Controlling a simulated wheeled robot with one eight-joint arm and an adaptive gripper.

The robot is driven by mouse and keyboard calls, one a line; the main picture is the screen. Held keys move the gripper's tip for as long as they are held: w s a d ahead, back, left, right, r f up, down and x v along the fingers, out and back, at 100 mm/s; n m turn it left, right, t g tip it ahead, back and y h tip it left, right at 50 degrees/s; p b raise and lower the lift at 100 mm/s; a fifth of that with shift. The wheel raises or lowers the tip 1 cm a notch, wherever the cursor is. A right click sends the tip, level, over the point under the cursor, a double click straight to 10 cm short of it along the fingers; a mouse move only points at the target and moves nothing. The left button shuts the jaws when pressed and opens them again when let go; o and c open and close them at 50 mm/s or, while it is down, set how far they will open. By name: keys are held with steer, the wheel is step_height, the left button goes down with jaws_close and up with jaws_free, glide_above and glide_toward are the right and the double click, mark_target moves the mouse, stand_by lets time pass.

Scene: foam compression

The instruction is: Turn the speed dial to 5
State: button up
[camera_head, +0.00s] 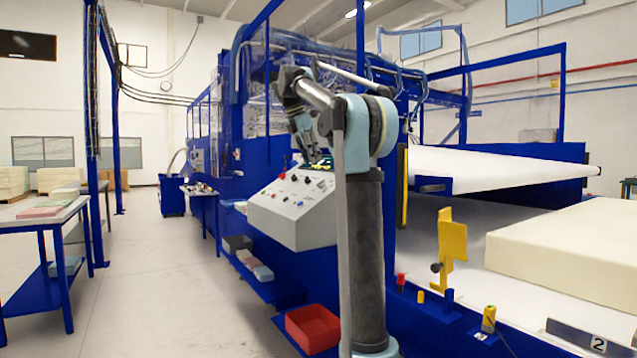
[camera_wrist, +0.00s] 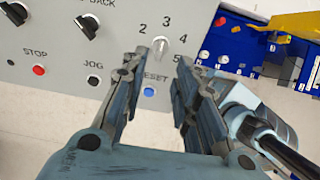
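A blue RESET button (camera_wrist: 149,92) lies near the fingers. A red STOP button (camera_wrist: 39,70), a JOG button (camera_wrist: 93,80) and black knobs (camera_wrist: 87,26) are to the left. A red bin (camera_head: 313,328) stands below the panel. The aisle floor (camera_head: 170,290) is clear.

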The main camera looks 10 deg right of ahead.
mark_target(321, 184)
steer(key=x, duration=0.9)
steer(key=shift+d+f, duration=0.1)
steer(key=shift+f, duration=0.05)
jaws_close()
